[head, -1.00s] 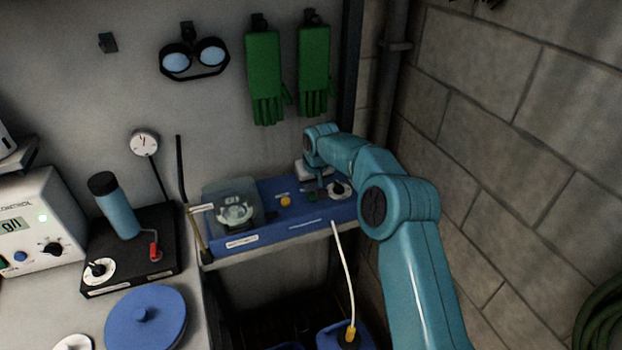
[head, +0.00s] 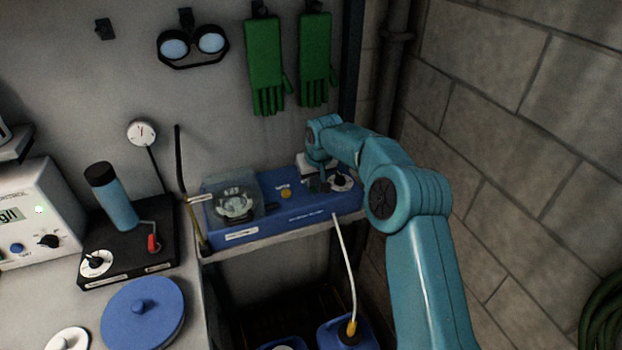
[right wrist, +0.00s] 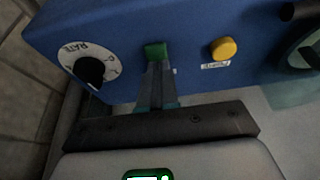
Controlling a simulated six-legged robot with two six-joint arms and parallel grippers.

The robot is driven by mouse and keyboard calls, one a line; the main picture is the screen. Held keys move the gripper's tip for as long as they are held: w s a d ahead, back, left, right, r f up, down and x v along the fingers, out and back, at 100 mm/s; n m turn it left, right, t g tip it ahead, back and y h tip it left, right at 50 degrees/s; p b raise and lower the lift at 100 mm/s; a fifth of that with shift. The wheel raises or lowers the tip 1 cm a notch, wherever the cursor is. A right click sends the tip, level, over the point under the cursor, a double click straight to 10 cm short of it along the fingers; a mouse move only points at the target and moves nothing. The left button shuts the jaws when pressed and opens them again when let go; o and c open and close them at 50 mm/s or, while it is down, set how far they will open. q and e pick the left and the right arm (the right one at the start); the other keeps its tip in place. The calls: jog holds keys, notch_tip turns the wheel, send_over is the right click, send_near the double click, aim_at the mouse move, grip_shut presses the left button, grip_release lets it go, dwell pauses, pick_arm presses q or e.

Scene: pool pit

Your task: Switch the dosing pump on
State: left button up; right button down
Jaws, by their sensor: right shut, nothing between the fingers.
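The dosing pump (head: 275,212) is a blue box on a shelf, with a clear-covered pump head at its left. Its top carries a yellow button (head: 286,193), a green switch and a white rate dial (head: 341,182) with a black knob. In the right wrist view the green switch (right wrist: 155,50) lies between the dial (right wrist: 90,68) and the yellow button (right wrist: 223,49). My right gripper (head: 318,186) is shut and empty, its tips at the green switch; they also show in the right wrist view (right wrist: 157,66). I cannot tell whether they touch it. My left gripper is out of view.
A white hose (head: 345,265) runs from the pump down to a blue canister (head: 340,335) with a yellow fitting. A block wall (head: 500,150) stands close on the right. Green gloves (head: 265,65) and goggles (head: 192,45) hang behind. A black stand with a blue cylinder (head: 113,200) is at left.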

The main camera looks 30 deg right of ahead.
jog(key=shift+s+f, duration=0.35)
jog(key=shift+a, duration=0.1)
jog(key=shift+r, duration=0.1)
jog(key=shift+r, duration=0.3)
jog(key=b+v, duration=0.1)
jog(key=v, duration=1.5)
jog(key=shift+b, duration=0.3)
jog(key=shift+w, duration=0.1)
